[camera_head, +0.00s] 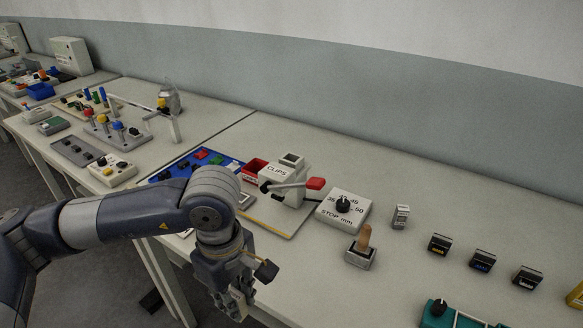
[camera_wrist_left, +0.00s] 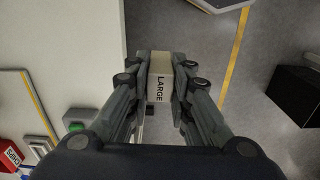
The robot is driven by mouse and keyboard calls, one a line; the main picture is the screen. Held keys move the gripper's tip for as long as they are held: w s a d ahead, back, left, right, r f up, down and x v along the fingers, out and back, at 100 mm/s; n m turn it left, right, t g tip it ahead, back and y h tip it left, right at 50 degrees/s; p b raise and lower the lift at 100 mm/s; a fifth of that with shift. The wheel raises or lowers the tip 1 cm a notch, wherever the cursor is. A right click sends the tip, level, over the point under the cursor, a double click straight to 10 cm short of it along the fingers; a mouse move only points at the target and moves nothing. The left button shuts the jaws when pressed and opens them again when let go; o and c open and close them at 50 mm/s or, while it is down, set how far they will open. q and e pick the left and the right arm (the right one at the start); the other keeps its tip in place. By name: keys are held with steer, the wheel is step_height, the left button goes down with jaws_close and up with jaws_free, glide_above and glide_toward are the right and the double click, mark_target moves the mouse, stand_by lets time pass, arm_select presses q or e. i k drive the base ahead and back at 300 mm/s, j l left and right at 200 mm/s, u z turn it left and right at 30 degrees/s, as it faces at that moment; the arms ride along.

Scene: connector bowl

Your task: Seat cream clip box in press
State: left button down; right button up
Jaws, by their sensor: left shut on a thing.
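My left gripper (camera_head: 235,300) points down in front of the table's near edge in the head view. In the left wrist view, its fingers (camera_wrist_left: 160,75) are shut on a cream box (camera_wrist_left: 159,84) marked LARGE, held over the floor, clear of the table. The box is hard to make out in the head view. The press (camera_head: 280,190), a pale block marked CLIPS with a lever and red knob (camera_head: 316,183), stands on a base plate behind and right of the gripper. A square opening shows on its top. My right gripper is not in view.
Right of the press are a STOP mm dial block (camera_head: 331,218), a wooden-handled stamp (camera_head: 362,248), a small grey box (camera_head: 400,217) and several black blocks (camera_head: 482,261). A red bin (camera_head: 253,170) and blue tray (camera_head: 170,172) sit behind left. The table's back strip is clear.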

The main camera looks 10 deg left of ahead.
mark_target(284, 219)
steer(key=j+z, duration=0.35)
steer(key=k+j+z, duration=0.15)
steer(key=j+z, duration=0.25)
steer(key=k+j+z, duration=0.2)
steer(key=j+z, duration=0.15)
